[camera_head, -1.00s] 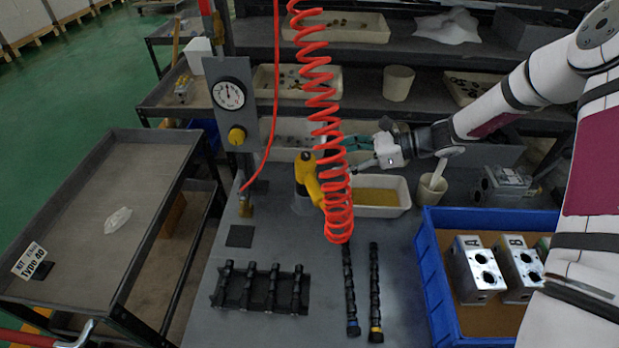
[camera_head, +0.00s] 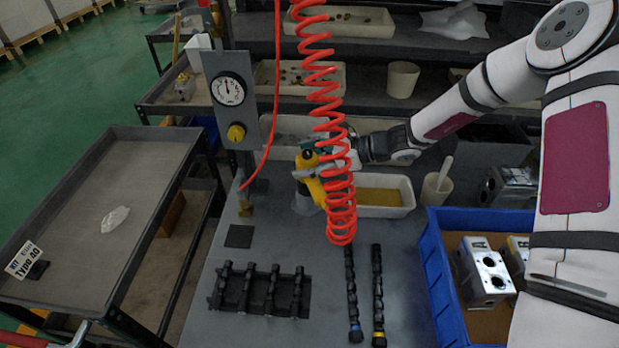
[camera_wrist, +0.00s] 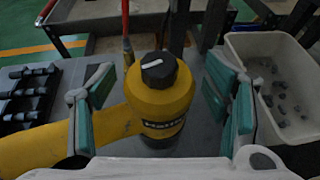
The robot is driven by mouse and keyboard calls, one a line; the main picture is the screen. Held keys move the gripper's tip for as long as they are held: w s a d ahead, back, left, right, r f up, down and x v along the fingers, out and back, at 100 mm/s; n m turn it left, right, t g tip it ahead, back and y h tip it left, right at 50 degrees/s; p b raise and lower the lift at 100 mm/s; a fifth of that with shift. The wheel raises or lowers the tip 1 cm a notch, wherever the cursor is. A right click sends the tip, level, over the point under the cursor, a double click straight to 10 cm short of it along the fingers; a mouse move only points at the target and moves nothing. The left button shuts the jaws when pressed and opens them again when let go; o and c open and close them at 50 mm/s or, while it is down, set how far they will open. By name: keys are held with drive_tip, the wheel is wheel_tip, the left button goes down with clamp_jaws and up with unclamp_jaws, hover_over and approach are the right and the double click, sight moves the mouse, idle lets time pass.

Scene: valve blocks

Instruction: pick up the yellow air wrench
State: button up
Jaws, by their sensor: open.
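The yellow air wrench (camera_head: 309,174) stands in a holder on the bench, partly hidden by the coiled red hose in the head view. In the wrist view the yellow wrench (camera_wrist: 160,92) fills the middle, with a black knob on top and its body reaching to the lower left. My gripper (camera_wrist: 160,103) is open, with one green-padded finger to the left and one to the right of the wrench. In the head view my gripper (camera_head: 325,160) is at the wrench, mostly behind the hose.
The coiled red hose (camera_head: 328,90) hangs in front of the wrench. A gauge panel (camera_head: 231,95) stands to its left. A white tray (camera_head: 412,192), a cup (camera_head: 437,188) and a blue crate (camera_head: 437,285) are to the right. A black rack (camera_head: 222,303) lies in front.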

drive_tip(key=c, duration=1.7)
drive_tip(key=shift+o, duration=0.2)
drive_tip(key=shift+r, duration=0.15)
